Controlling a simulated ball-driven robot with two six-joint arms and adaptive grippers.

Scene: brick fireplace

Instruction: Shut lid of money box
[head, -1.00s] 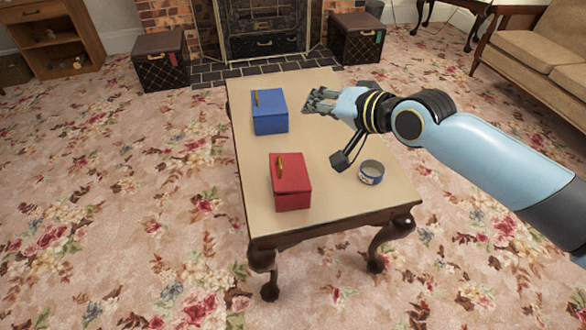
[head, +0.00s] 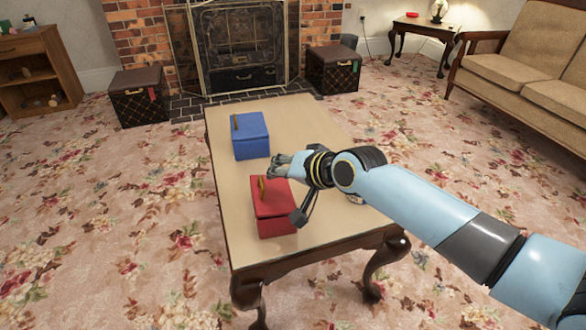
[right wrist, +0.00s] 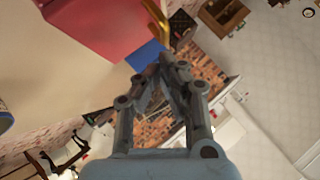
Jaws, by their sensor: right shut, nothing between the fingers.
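The red box (head: 276,224) stands on the near part of the table, with a gold handle on its lid; a thin dark line shows under the lid's front edge. I cannot tell how far its lid is open. The blue box (head: 250,149) stands farther back, also with a gold handle. My right gripper (head: 276,164) is shut and empty, just above and behind the red box. In the right wrist view the red box (right wrist: 100,25) is at the top left, apart from the shut fingers (right wrist: 165,72). My left gripper is out of view.
The wooden table (head: 320,130) has bare room at its back right. A small round bowl (head: 355,198) is mostly hidden behind my right arm. Patterned trunks (head: 138,103) flank the fireplace (head: 240,50). A sofa (head: 525,75) stands at the right.

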